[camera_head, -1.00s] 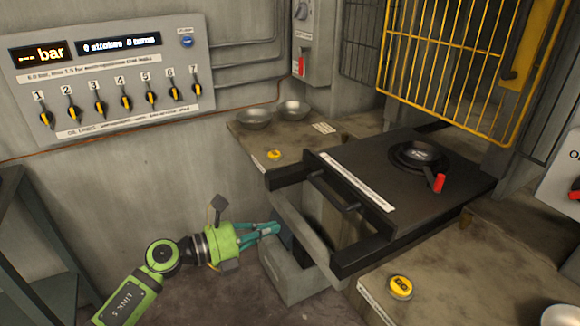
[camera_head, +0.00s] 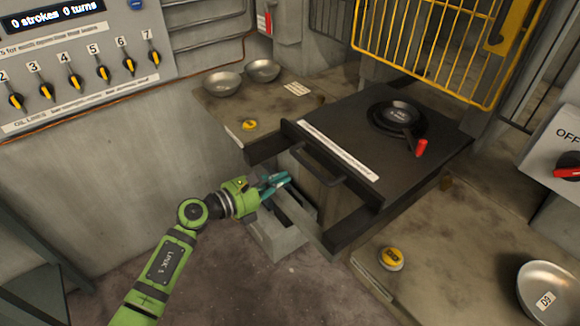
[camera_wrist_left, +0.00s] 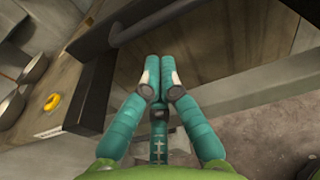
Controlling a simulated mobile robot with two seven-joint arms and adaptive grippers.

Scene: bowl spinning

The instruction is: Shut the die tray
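The die tray (camera_head: 352,128) is a black slab with a white label strip and a dark bar handle (camera_head: 318,167) on its front. It sticks out from the caged press and carries a dark round die (camera_head: 397,113) with a red-handled part (camera_head: 421,148). My left gripper (camera_head: 285,181), green with teal fingers, is in front of the tray, just left of and below the handle. In the left wrist view its fingertips (camera_wrist_left: 158,76) are together with nothing seen between them. The handle (camera_wrist_left: 152,22) crosses the top of that view, apart from the fingers. My right gripper is out of view.
A grey open box (camera_head: 275,240) stands below the tray front. Ledges flank the tray: the left holds two metal bowls (camera_head: 223,84) and a yellow button (camera_head: 249,125), the right another yellow button (camera_head: 392,258) and a bowl (camera_head: 547,293). A yellow cage gate (camera_head: 430,45) stands above the tray's back.

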